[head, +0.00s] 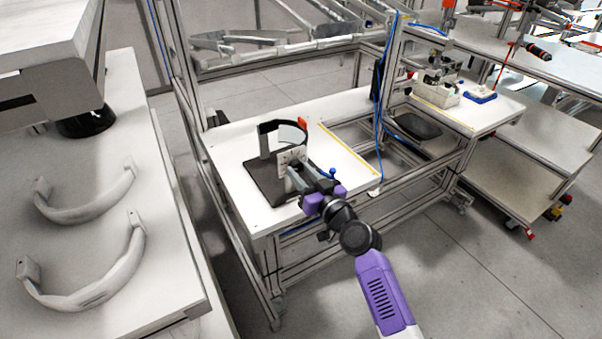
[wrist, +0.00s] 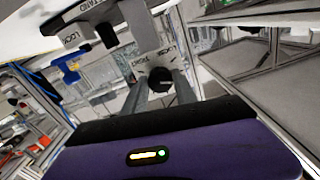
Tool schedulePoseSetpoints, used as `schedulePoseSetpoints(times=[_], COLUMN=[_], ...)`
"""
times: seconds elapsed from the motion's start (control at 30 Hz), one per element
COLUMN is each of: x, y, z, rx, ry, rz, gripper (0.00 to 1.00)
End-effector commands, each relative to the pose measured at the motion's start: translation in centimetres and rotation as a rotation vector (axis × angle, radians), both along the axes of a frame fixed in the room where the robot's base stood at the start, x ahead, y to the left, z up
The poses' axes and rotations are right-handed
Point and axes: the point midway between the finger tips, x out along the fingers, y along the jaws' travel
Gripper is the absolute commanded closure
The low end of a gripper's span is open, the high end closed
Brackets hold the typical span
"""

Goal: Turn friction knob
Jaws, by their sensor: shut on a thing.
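The friction knob (wrist: 160,80) is a small round black knob on a pale plate with black lettering, in the middle of the wrist view. My gripper (wrist: 161,88) has one grey finger on each side of it and is shut on it. In the head view my gripper (head: 292,172) reaches the white plate (head: 291,155) of a fixture on a black base (head: 262,182). The knob is too small to make out there. A second dark knob (wrist: 107,34) sits on a labelled arm at the upper left of the wrist view.
A dark curved band (head: 267,128) with a red part (head: 302,122) rises from the fixture on a white table (head: 232,140). A blue handle (wrist: 68,72) is left of the knob. Aluminium frames surround the table.

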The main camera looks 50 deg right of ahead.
Motion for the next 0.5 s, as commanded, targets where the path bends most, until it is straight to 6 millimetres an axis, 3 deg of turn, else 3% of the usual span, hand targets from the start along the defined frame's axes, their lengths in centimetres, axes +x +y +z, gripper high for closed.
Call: schedulePoseSetpoints(times=[0.5], x=[0.00], y=[0.08], z=[0.05], rx=[0.378], ry=[-0.103], rz=[0.000], gripper=[1.00])
